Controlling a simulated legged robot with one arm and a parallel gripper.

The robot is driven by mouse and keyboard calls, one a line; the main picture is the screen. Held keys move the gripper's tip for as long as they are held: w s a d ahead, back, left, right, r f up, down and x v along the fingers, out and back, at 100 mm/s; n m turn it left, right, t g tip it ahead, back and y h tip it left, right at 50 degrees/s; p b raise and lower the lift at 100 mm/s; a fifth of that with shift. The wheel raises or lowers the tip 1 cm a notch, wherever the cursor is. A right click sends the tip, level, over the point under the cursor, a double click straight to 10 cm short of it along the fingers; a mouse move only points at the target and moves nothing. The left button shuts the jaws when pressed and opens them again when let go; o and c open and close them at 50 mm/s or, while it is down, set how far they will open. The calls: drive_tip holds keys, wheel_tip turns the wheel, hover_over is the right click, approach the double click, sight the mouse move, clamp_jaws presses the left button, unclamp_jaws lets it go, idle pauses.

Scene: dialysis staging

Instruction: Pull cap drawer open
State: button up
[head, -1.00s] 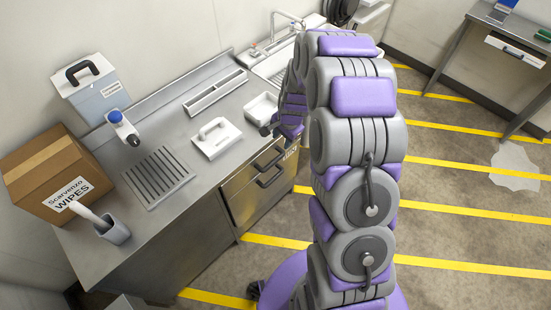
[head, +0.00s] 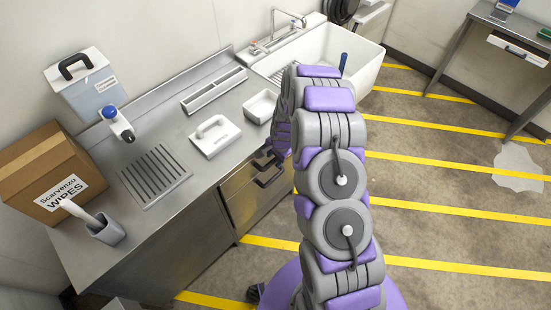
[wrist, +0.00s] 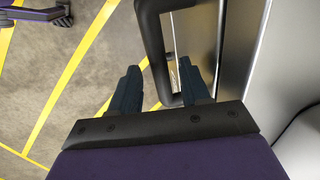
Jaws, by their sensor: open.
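The cap drawer (head: 240,178) is in the steel counter's front in the head view, left of my arm. It looks shut; my arm hides its right part and I cannot read its label. In the wrist view a dark loop handle (wrist: 155,45) stands out from a steel front. My gripper (wrist: 160,70) is open there, one finger on each side of the handle's outer bar. The right finger is within the loop and the left finger is outside it. I cannot tell whether either finger touches the bar. In the head view the gripper is mostly hidden behind my arm.
The steel counter (head: 160,215) holds a cardboard wipes box (head: 50,170), a drain grate (head: 155,175), a white handled block (head: 215,137) and a white tray (head: 262,107). A white sink (head: 355,80) is beyond. Yellow-striped floor (head: 430,220) is open on the right.

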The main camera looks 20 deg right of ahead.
drive_tip(key=shift+f, duration=0.2)
clamp_jaws()
idle(0.4)
drive_tip(key=shift+w, duration=0.1)
